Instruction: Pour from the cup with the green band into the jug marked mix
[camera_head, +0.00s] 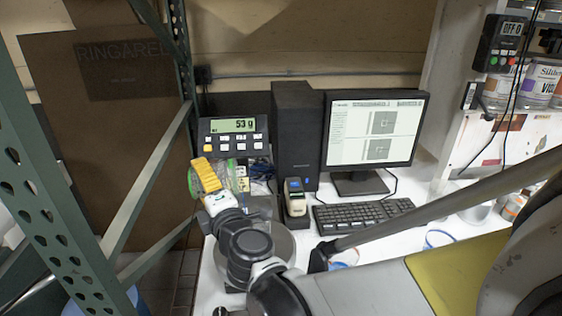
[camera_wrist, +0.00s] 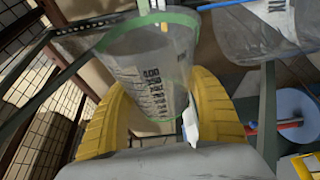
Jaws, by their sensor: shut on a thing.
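The cup with the green band (camera_wrist: 150,75) is clear, with dark printed graduations, and sits between the yellow fingers of my gripper (camera_wrist: 165,115) in the wrist view. My gripper is shut on it. In the head view the yellow fingers (camera_head: 203,178) and the green band (camera_head: 207,174) show in front of the rack, held up and tilted. A clear container with dark lettering (camera_wrist: 255,30), likely the jug marked mix, is at the upper right of the wrist view, apart from the cup. I cannot tell what is inside either one.
A scale display (camera_head: 233,125) reads 53 g. A round metal pan (camera_head: 283,243) lies partly behind my arm. A green perforated rack post (camera_head: 50,190) is close on the left.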

